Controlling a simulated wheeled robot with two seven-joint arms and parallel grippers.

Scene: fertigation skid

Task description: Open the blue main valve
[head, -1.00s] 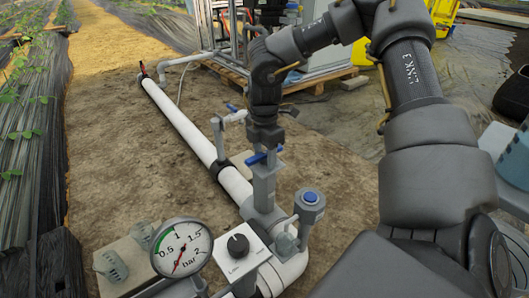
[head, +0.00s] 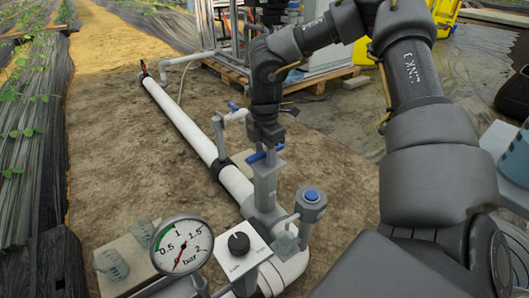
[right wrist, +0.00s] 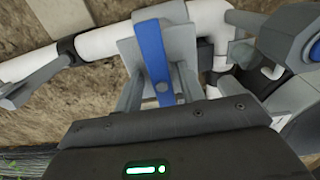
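The blue main valve's lever (head: 257,158) sits on a grey valve body (head: 265,187) on the white pipe. The lever lies crosswise to the pipe. My right gripper (head: 269,143) is right above the lever and hides its middle. In the right wrist view the blue lever (right wrist: 152,50) runs down toward the dark gripper body, with grey parts on both sides. I cannot tell which of these are fingers, or whether they touch the lever. My left gripper is not in view.
A pressure gauge (head: 182,245) with its needle near zero and a box with a black knob (head: 240,246) stand in front. A grey fitting with a blue cap (head: 311,199) is close on the right. A smaller blue-handled tap (head: 233,107) is behind. Bare soil lies left of the pipe.

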